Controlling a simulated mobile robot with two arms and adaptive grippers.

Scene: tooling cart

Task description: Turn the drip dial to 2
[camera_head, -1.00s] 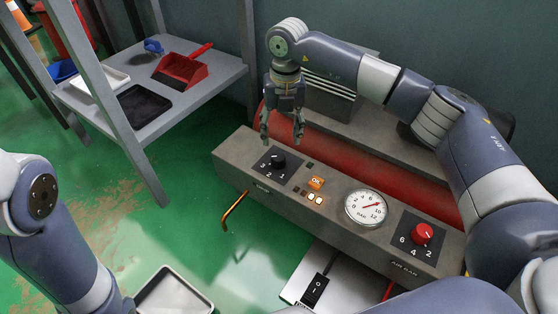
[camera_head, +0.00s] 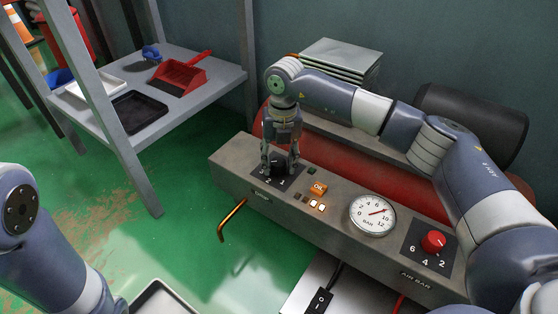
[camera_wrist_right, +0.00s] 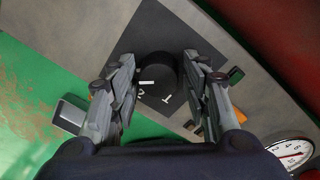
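The drip dial is a black knob (camera_wrist_right: 158,68) on a dark square plate (camera_head: 264,182) at the left end of the grey panel. My right gripper (camera_head: 280,164) points down over it, fingers apart, one on each side of the knob. In the right wrist view small gaps seem to remain between fingers and knob; contact is unclear. The digits 2 and 1 show below the knob there; the 3 is hidden behind a finger. A white mark shows on the knob near the 2, but its exact setting is hard to read. My left gripper is out of view.
The panel (camera_head: 335,228) also carries an orange OK button (camera_head: 318,188), a round gauge (camera_head: 373,214) and a red air bar dial (camera_head: 433,242). An orange bent hook (camera_head: 231,218) sticks out in front. A shelf with a red dustpan (camera_head: 180,75) stands at left.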

